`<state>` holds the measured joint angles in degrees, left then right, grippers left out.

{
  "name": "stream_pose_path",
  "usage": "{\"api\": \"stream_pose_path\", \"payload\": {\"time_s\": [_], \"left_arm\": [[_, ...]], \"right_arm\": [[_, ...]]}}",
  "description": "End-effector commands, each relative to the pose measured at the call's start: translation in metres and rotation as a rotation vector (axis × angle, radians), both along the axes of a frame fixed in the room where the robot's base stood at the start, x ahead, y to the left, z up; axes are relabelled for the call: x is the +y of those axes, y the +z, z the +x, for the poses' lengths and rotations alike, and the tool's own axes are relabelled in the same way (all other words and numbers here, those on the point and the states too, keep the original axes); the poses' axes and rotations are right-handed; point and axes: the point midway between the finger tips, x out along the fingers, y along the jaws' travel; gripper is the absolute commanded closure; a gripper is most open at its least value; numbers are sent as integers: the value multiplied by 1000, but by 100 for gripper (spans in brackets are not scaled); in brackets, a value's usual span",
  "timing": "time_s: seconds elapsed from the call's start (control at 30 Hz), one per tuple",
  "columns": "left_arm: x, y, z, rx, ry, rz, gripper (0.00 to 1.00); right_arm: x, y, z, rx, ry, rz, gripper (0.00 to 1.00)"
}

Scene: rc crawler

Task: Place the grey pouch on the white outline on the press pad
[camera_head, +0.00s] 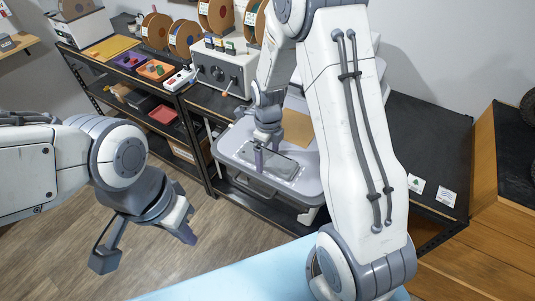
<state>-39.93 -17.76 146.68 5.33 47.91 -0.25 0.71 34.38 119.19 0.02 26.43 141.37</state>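A dark grey flat rectangle (282,166), which looks like the grey pouch, lies on the pale grey press (228,147) at centre. A light border shows around it; I cannot tell whether this is the white outline or how well they line up. My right gripper (264,156) points down at the rectangle's left part, with a fingertip at or just above it. The gripper's opening is seen too small and edge-on to judge. My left gripper (146,250) hangs over the floor at lower left, fingers wide apart and empty.
A tan sheet (297,128) lies behind the rectangle. A grey control box (222,72) and trays stand on the black shelving at back left. A dark bench top (425,140) with two small cards is at right. A light blue surface (225,284) is in front. My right arm hides part of the press.

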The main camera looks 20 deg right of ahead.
Motion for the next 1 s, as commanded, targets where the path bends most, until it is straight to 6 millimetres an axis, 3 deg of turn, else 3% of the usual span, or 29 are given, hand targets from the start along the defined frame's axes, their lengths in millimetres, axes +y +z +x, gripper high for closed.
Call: {"api": "stream_pose_path", "payload": {"time_s": [0.27,0.7,1.0], "left_arm": [[0,-3,0,0,0,0,100],[0,-19,0,0,3,0,100],[0,-21,0,0,4,0,100]], "right_arm": [[0,19,2,-6,0,0,0],[0,106,1,-5,0,0,0],[2,124,-1,0,17,0,0]]}}
